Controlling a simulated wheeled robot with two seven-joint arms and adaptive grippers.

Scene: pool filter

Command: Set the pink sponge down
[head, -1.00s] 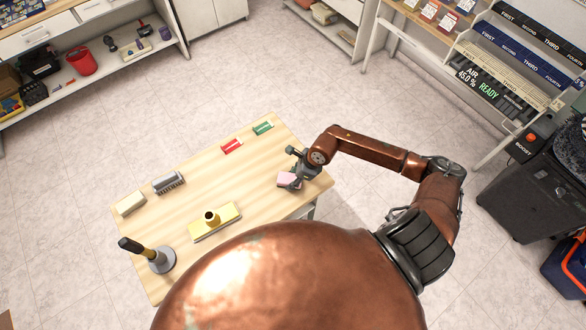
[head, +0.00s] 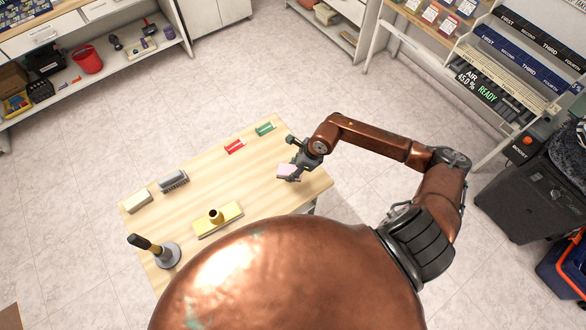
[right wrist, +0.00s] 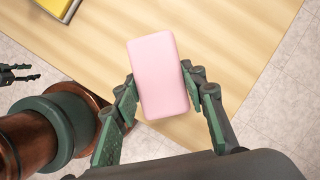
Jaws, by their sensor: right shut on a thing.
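The pink sponge (head: 286,171) is at the right part of the light wooden table (head: 262,192). My right gripper (head: 292,170) is shut on it. In the right wrist view the sponge (right wrist: 158,75) sits between the two green-and-grey fingers (right wrist: 160,92), one on each long side, with its far end beyond the fingertips. Whether its underside touches the tabletop cannot be told. What looks like my left gripper (right wrist: 18,75) shows at the left edge of the right wrist view, its dark fingers too small to judge. It is out of the head view.
Along the table's back edge are a green item (head: 265,129), a red item (head: 235,146), a grey brush (head: 173,181) and a beige block (head: 137,202). A yellow pad (head: 218,220) and a hammer-like tool on a round base (head: 166,255) are nearer. The table's middle is clear.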

